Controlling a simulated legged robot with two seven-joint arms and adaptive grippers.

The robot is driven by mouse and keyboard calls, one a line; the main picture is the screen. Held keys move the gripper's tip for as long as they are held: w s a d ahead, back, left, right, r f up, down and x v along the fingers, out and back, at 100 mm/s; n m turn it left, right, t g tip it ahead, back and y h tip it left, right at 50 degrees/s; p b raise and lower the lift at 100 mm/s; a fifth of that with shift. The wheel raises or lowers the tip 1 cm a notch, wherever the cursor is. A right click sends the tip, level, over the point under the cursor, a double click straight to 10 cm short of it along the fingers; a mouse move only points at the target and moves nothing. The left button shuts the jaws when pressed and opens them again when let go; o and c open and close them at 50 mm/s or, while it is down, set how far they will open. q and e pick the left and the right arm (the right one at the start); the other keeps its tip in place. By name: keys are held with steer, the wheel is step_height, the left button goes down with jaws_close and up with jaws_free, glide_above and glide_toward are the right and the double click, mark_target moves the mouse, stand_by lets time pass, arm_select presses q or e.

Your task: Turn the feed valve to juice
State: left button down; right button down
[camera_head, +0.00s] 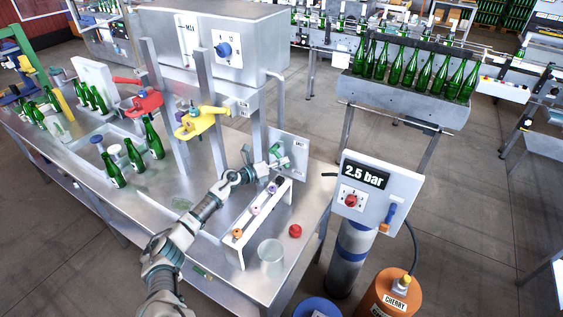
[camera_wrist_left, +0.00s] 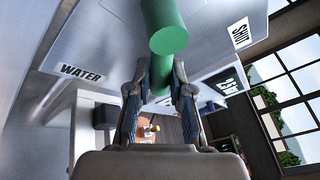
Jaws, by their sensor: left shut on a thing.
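The feed valve's green handle (camera_head: 281,155) sits on an upright metal plate (camera_head: 293,149) at the right end of the bench. In the left wrist view the green handle (camera_wrist_left: 168,38) is a thick bar, seen close up and end on. The plate there carries a WATER label (camera_wrist_left: 81,73) at left and a second, turned label (camera_wrist_left: 241,33) at right that is hard to read. No juice label is readable. My left gripper (camera_wrist_left: 161,76) is shut on the handle, one finger on each side; it also shows in the head view (camera_head: 270,164). My right gripper is out of view.
A white rack (camera_head: 262,215) with small coloured pieces stands just below my left arm. A clear beaker (camera_head: 271,258) and a red cap (camera_head: 295,231) are on the bench. Yellow (camera_head: 203,121) and red (camera_head: 146,103) clamps and green bottles stand left. A 2.5 bar panel (camera_head: 378,187) stands right.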

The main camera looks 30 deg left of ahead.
arm_select(q)
steer(key=shift+s+d+f, duration=0.1)
steer(key=shift+f, duration=0.5)
steer(key=shift+d+f+m, duration=0.1)
steer(key=shift+m, duration=0.2)
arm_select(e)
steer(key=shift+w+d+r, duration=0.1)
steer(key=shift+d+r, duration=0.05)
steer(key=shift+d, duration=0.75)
arm_select(q)
steer(key=c, duration=1)
jaws_free()
steer(key=shift+c, duration=0.2)
steer(key=shift+r, duration=0.25)
steer(key=v, duration=1.1)
steer(key=shift+s+a, duration=0.2)
steer(key=shift+a, duration=0.05)
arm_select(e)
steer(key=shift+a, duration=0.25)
arm_select(q)
steer(key=shift+r, duration=0.1)
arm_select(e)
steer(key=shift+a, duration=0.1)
